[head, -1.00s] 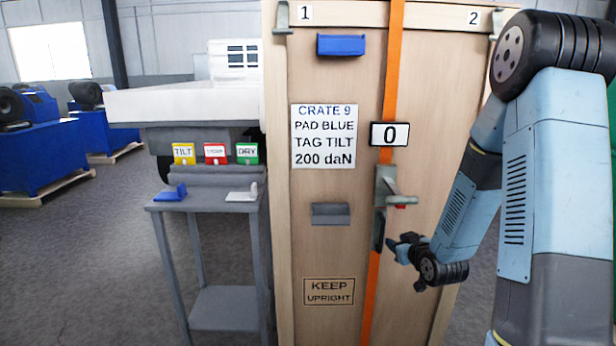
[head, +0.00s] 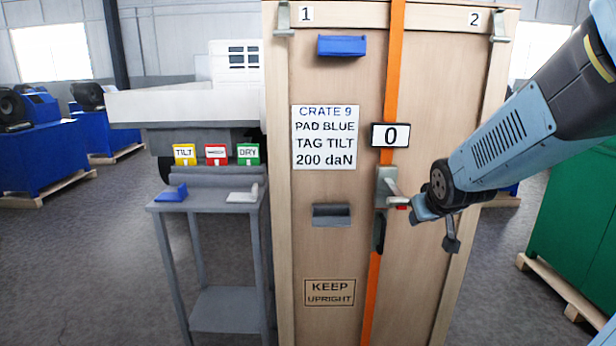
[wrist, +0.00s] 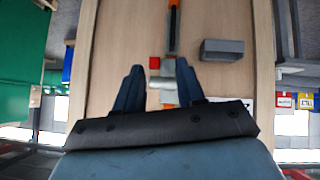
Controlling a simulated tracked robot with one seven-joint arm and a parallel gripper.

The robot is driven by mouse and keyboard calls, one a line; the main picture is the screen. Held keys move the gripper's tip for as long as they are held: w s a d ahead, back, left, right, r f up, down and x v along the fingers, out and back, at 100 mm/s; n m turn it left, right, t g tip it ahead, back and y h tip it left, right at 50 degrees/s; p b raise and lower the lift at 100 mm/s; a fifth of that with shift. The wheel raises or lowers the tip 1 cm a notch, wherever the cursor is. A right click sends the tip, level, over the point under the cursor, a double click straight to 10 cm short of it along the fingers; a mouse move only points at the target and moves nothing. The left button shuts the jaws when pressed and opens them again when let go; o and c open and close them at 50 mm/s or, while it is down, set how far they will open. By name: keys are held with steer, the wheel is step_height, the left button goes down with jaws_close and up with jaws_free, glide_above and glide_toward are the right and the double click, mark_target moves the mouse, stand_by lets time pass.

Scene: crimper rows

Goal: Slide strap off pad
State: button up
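The orange strap (head: 394,60) runs down the front of a tall wooden crate (head: 330,255). A grey tensioner (head: 384,182) with a pale lever and a red tab sits on the strap below a display reading 0 (head: 390,135). A blue pad (head: 342,46) is on the crate's upper front, left of the strap and apart from it. My gripper (wrist: 158,68) is open. In the wrist view, the pale lever (wrist: 166,84) lies between its fingers, but I cannot tell whether they touch it. In the head view the gripper is just right of the tensioner.
A grey ledge piece (head: 332,215) is on the crate's front. Left of the crate, a grey stand (head: 205,205) holds a loose blue piece (head: 171,193), a white piece (head: 243,196) and TILT, red and DRY tags. A green cabinet (head: 580,215) stands at the right.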

steer(key=s+a+r+m+g, duration=0.1)
steer(key=s+r, duration=0.2)
steer(key=s, duration=0.7)
steer(key=s+a+r+g+y, duration=0.1)
steer(key=s+r, duration=0.3)
steer(key=s, duration=0.5)
steer(key=shift+s+a+m+g, duration=0.35)
steer(key=shift+a+m+g, duration=0.1)
steer(key=shift+g, duration=0.35)
